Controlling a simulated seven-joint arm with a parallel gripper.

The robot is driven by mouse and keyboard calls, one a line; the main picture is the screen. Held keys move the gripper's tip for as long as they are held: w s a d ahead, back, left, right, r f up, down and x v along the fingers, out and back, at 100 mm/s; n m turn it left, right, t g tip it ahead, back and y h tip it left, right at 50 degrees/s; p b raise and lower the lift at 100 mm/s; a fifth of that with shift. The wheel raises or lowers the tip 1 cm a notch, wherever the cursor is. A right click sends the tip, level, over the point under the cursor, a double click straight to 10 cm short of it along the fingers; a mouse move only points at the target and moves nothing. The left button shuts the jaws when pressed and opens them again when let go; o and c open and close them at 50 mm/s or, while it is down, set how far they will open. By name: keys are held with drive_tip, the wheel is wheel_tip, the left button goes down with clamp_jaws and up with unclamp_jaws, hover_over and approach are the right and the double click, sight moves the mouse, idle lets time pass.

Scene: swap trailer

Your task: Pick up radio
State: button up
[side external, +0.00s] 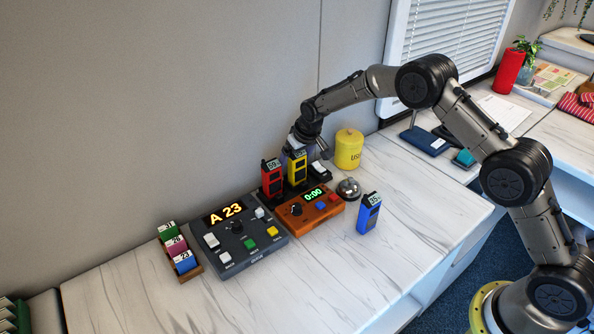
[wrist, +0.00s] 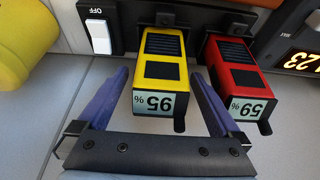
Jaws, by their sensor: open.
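Three radios are in view. The yellow radio (side external: 297,169) and the red radio (side external: 271,179) stand side by side in a dark holder near the wall. A blue radio (side external: 369,213) stands alone on the counter to the right. In the wrist view, the yellow radio (wrist: 162,75) reads 95 % and the red radio (wrist: 238,85) reads 59 %. My gripper (wrist: 156,100) is open, with one finger on each side of the yellow radio; the right finger lies between yellow and red. I cannot tell whether the fingers touch it. My gripper (side external: 299,152) is at the yellow radio's top in the side view.
An orange timer box (side external: 309,210) and a silver bell (side external: 348,188) stand in front of the holder. A yellow canister (side external: 349,150) is just right of it. A grey A 23 console (side external: 237,243) and a card rack (side external: 181,257) are left. The front counter is clear.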

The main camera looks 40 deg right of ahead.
drive_tip(key=shift+c, duration=0.2)
clamp_jaws()
drive_tip(key=shift+r, duration=0.1)
